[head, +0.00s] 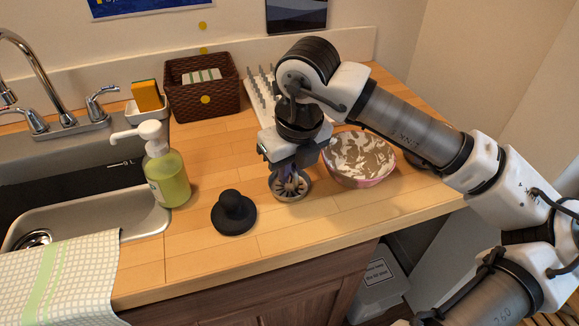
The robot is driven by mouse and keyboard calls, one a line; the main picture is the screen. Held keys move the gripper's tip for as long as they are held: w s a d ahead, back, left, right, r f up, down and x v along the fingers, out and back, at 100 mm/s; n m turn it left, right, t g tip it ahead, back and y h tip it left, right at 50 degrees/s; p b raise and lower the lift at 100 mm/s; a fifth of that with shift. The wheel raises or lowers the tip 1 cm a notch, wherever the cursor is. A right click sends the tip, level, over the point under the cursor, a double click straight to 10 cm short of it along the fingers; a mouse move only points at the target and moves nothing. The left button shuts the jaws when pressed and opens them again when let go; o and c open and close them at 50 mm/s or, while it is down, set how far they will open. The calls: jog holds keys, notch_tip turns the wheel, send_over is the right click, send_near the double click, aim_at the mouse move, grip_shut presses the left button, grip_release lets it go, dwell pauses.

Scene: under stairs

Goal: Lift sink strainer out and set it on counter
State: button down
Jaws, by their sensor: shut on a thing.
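The sink strainer (279,193), a small round metal basket with slotted sides, is over the wooden counter (195,250) to the right of the sink. My gripper (290,180) points down into it and is shut on its middle. The strainer looks level, on or just above the counter; I cannot tell if it touches. The fingertips are partly hidden in the basket. The sink (95,215) is at the left, with a round metal drain (34,239) in its near basin.
A black knobbed stopper (234,213) and a green soap bottle (167,178) stand left of the strainer. A patterned bowl (360,158) is close on its right. A wicker basket (203,88) and spiked rack (262,90) stand behind. A towel (65,285) hangs over the front left edge.

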jog(key=c, duration=1)
grip_release()
jog(key=shift+r, duration=0.15)
jog(key=shift+r+p, duration=2)
jog(key=shift+r, duration=1.9)
